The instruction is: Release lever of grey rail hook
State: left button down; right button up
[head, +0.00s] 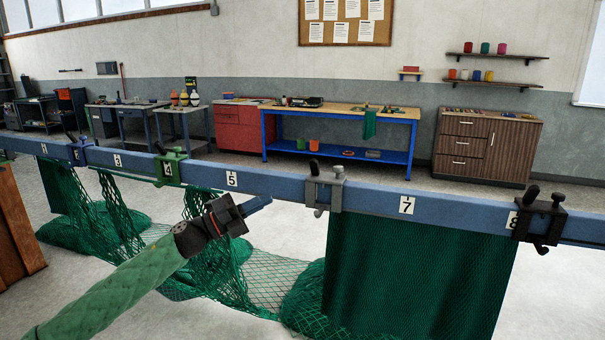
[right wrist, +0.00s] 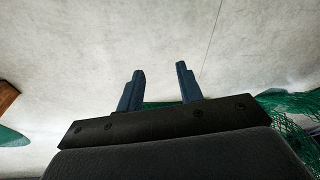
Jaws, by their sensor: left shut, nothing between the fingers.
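The grey rail hook (head: 325,190) clamps the blue rail (head: 270,184) between the labels 5 and 7. A dark knob stands up at its top left, and dark green net hangs from the rail just right of it. My left gripper (head: 266,200) is shut and empty in front of the rail, left of the grey hook and apart from it. In the right wrist view my right gripper (right wrist: 160,68) is open and empty, its two blue fingers apart over pale floor. My right gripper does not show in the head view.
A green hook (head: 170,167), a blue hook (head: 77,150) and a black hook (head: 541,218) also sit on the rail. Green netting (head: 215,250) hangs and piles below. A brown wooden thing (head: 18,225) stands at left. Workbenches (head: 340,112) line the back wall.

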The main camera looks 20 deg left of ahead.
aim_at(316, 165)
pick_arm(q)
jog(key=shift+s+d, duration=0.1)
dwell(0.3)
